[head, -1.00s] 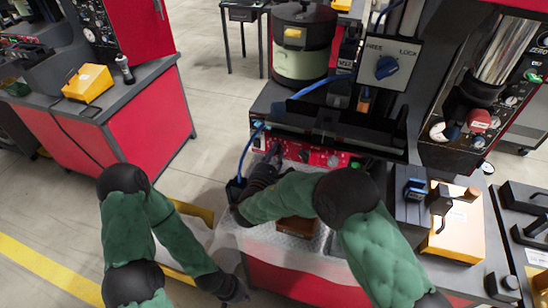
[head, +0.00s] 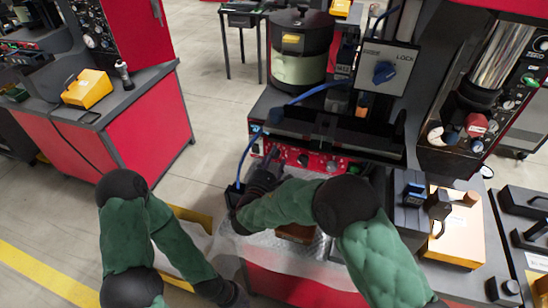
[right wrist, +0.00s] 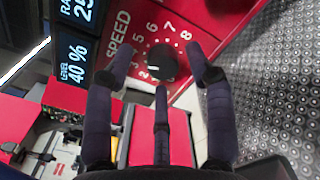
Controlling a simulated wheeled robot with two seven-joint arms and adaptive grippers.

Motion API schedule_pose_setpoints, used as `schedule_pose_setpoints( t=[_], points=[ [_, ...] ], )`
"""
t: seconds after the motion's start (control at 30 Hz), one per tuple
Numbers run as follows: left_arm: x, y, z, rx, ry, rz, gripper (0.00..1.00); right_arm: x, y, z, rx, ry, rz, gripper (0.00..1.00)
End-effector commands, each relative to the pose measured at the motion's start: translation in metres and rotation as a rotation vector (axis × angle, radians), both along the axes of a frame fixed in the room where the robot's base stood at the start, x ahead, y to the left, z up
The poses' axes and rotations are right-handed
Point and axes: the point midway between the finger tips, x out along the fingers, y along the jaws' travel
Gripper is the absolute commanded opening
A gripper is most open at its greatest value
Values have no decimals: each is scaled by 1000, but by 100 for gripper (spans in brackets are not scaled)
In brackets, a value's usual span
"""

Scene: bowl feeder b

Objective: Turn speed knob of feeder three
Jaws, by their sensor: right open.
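The feeder's red control panel (head: 312,160) runs along its front below the black rail in the head view. In the right wrist view, a dark round speed knob (right wrist: 155,64) sits on a red face marked SPEED with a numbered dial. My right gripper (right wrist: 161,58) is open, with its fingers spread on either side of the knob and a third finger below. No grip on the knob shows. In the head view the right gripper (head: 264,178) is at the panel's left end and hides part of it. My left gripper (head: 234,294) hangs low, its fingers unclear.
A bowl feeder drum (head: 302,45) stands behind the panel. A FREE/LOCK switch plate (head: 385,72) rises above it. A blue hose (head: 247,157) runs close to my right gripper. A dimpled metal surface (right wrist: 275,90) lies right of the knob in the wrist view.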

Motion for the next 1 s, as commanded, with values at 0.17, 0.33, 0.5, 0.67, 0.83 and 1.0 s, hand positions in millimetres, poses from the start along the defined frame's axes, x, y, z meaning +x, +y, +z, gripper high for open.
schedule_pose_setpoints(
  t=[0.17, 0.33, 0.5, 0.67, 0.83, 1.0],
  points=[
    [0, 0, 0, 0, 0, 0, 0, -29, 11, 1, 0, -1, 4, 55],
    [0, 0, 0, 0, 0, 0, 0, -62, 21, 1, 0, -2, 3, 55],
    [0, 0, 0, 0, 0, 0, 0, -88, 29, 1, 0, -3, 1, 55],
    [0, 0, 0, 0, 0, 0, 0, -101, 33, 2, 2, -5, -3, 55],
    [0, 0, 0, 0, 0, 0, 0, -104, 33, 1, 2, -5, -3, 55],
    [0, 0, 0, 0, 0, 0, 0, -104, 33, 1, 2, -5, -3, 55]
  ],
)
